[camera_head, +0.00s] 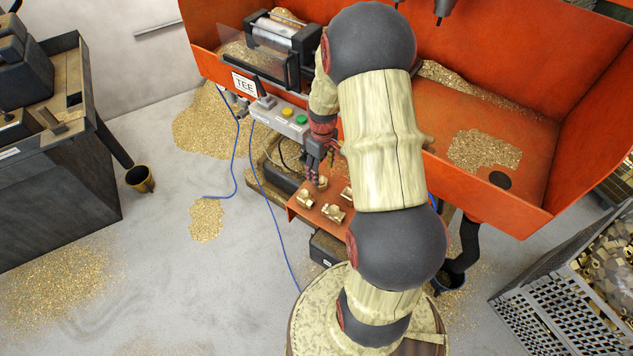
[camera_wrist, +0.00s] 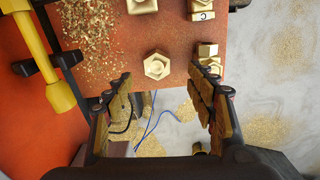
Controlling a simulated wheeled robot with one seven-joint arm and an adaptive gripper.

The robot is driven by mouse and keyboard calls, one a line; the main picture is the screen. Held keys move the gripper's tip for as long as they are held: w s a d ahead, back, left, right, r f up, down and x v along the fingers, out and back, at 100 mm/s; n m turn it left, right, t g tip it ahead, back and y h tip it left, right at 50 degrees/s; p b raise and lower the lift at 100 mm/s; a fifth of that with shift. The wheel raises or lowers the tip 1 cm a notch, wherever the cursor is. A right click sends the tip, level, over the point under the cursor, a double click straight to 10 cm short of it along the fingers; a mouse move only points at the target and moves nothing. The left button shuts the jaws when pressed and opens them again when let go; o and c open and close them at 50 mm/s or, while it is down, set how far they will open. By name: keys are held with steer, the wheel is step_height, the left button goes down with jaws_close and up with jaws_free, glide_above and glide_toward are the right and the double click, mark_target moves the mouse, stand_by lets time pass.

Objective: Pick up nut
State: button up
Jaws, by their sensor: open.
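Several brass nuts and fittings lie on an orange shelf (camera_head: 311,213) on the front of the orange machine. In the wrist view a brass nut (camera_wrist: 157,66) with a hexagonal rim lies near the shelf's edge, ahead of and between my fingers. In the head view brass pieces show below my gripper (camera_head: 316,172), such as one at the left (camera_head: 305,199) and one in front (camera_head: 333,213). In the wrist view my gripper (camera_wrist: 165,98) is open, with its two fingers wide apart and nothing between them. My arm hides part of the shelf in the head view.
More brass pieces (camera_wrist: 207,58) lie at the shelf's right edge. Brass chips (camera_wrist: 92,38) and a yellow-handled tool (camera_wrist: 50,60) are at the left. A button panel (camera_head: 280,116) stands beside my gripper. Blue cables (camera_head: 262,185) hang down. A crate of brass parts (camera_head: 560,300) stands at right.

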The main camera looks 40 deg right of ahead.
mark_target(321, 181)
step_height(321, 181, down, 2)
steer(key=shift+w, duration=0.1)
steer(key=f, duration=0.2)
steer(key=f+b, duration=0.1)
steer(key=f, duration=0.2)
steer(key=shift+w+d+f+b, duration=0.2)
steer(key=shift+d+f+b, duration=0.1)
steer(key=shift+f, duration=0.1)
steer(key=c, duration=0.3)
jaws_close()
